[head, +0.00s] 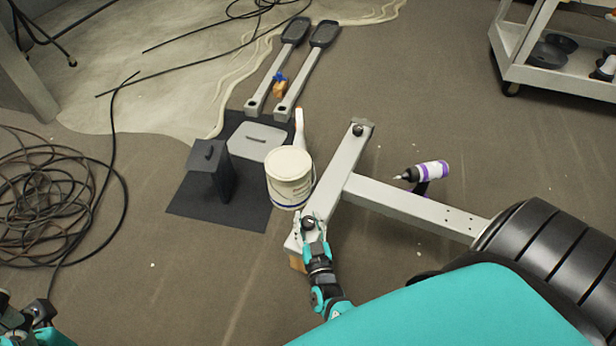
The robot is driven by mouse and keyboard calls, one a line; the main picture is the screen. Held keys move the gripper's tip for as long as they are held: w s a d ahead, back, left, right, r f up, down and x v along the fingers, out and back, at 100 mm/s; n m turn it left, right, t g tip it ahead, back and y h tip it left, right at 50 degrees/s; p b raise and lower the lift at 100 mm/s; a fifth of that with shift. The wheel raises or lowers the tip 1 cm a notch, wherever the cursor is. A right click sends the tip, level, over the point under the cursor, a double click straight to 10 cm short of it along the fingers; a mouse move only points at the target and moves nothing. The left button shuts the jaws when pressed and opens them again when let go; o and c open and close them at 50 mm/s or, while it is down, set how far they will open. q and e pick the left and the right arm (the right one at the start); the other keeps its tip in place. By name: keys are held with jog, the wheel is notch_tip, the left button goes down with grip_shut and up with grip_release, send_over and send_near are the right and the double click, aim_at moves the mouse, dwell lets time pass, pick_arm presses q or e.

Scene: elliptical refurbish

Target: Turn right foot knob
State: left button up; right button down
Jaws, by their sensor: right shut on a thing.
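A pale grey T-shaped machine frame (400,203) lies low over the floor. A dark round foot knob (358,130) sits at the far end of its crossbar. A second dark foot knob (308,224) sits at the near end. My right gripper (311,226) is at this near knob, with its fingers around it and shut on it. The fingers hide part of the knob, so its turn angle cannot be told. Part of my left arm and gripper (38,314) shows at the lower left corner; its fingers are not clear.
A white bucket (289,178) stands close left of the crossbar. A dark box (208,172) stands on a black mat (243,211). Two pedal arms (295,72) lie behind. Coiled cables (60,200) cover the left floor. A cart (555,70) stands back right.

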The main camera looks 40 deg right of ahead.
jog(key=shift+s+f, duration=0.1)
dwell(0.3)
jog(key=c, duration=0.8)
grip_release()
jog(key=shift+c, duration=0.2)
